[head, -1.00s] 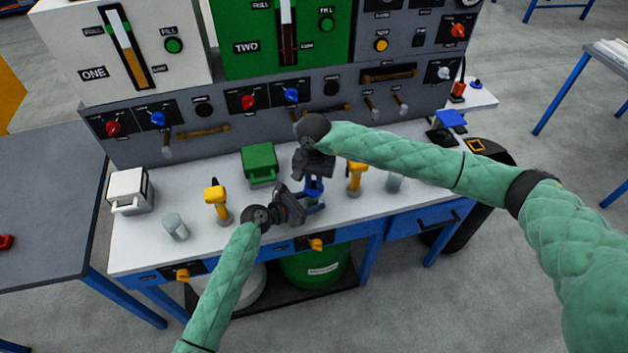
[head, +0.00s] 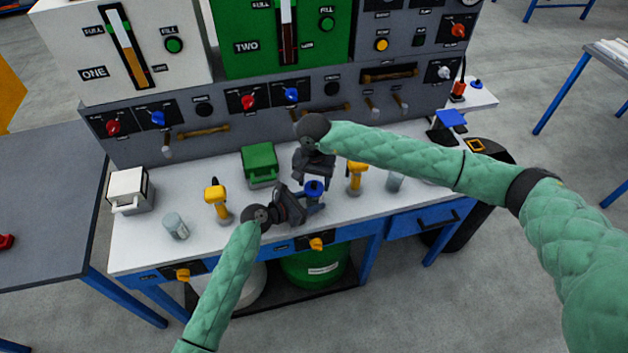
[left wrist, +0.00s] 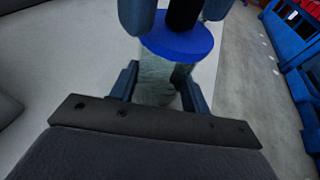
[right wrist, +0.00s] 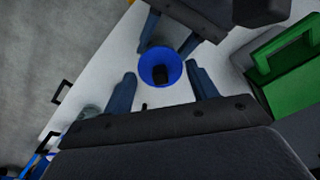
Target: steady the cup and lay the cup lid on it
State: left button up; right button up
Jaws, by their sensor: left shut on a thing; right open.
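The cup (left wrist: 154,82) is a clear, greyish glass standing on the white bench top. My left gripper (left wrist: 158,88) is shut on its sides; it also shows in the head view (head: 312,207). The blue cup lid (left wrist: 182,40) with its dark knob lies over the cup's mouth; it also shows in the head view (head: 314,188). Whether the lid is seated all round cannot be told. My right gripper (right wrist: 163,75) is open just above the lid, its fingers on either side and apart from it.
Yellow-handled taps (head: 216,196) and (head: 355,176) stand on either side of the cup. A green box (head: 260,164) is behind it, and a white box (head: 129,190) is at the left. Other glasses (head: 175,226) and (head: 394,181) stand on the bench.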

aim_at(307, 202)
jog(key=shift+r, duration=0.1)
dwell(0.3)
jog(key=shift+r, duration=3.4)
pick_arm(q)
jog(key=o, duration=0.7)
jog(key=shift+s+a, duration=0.3)
jog(key=shift+a, duration=0.2)
pick_arm(e)
jog(key=shift+f, duration=0.3)
pick_arm(q)
jog(key=b+v, duration=0.2)
jog(key=v, duration=0.3)
pick_arm(e)
jog(key=shift+f, duration=0.7)
pick_arm(q)
jog(key=shift+v, duration=0.85)
pick_arm(e)
jog(key=shift+f, duration=0.15)
